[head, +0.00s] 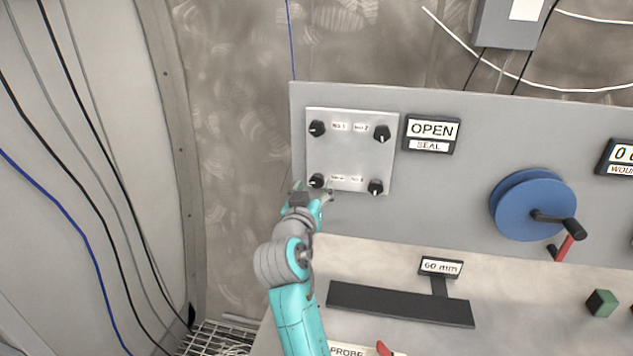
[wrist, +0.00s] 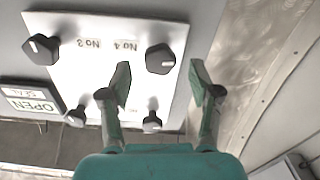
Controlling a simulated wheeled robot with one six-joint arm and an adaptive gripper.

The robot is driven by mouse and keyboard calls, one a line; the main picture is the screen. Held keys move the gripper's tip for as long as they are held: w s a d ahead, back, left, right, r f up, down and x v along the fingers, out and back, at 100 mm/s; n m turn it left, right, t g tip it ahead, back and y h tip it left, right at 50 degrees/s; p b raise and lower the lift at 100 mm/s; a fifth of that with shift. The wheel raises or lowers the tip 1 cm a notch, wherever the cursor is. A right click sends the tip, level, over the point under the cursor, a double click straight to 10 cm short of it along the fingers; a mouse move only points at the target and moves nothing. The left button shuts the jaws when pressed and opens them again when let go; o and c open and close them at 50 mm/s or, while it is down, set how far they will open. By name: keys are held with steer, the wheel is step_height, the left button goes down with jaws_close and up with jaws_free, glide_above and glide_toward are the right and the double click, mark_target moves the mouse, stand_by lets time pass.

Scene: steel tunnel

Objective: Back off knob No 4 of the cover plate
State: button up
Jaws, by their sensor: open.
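The cover plate (head: 350,150) is a pale metal square on the grey panel, with a black knob at each corner. Knob No 4 (head: 316,180) is at its lower left in the head view. In the wrist view, where the labels appear upside down, knob No 4 (wrist: 160,58) is beside its label. My gripper (head: 312,190) is open at this corner. In the wrist view my gripper (wrist: 161,78) has one fingertip on each side of the knob, with visible gaps. I cannot tell how far the fingertips reach along the knob.
Knob No 3 (wrist: 41,48) sits at the neighbouring lower corner. Knob No 1 (head: 317,128) and knob No 2 (head: 382,133) are above. An OPEN SEAL sign (head: 431,132) is right of the plate. A blue reel (head: 530,200) with a crank is farther right.

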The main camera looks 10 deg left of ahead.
mark_target(316, 182)
steer(key=shift+w+d, duration=0.1)
steer(key=shift+w, duration=1.6)
steer(key=c, duration=1.2)
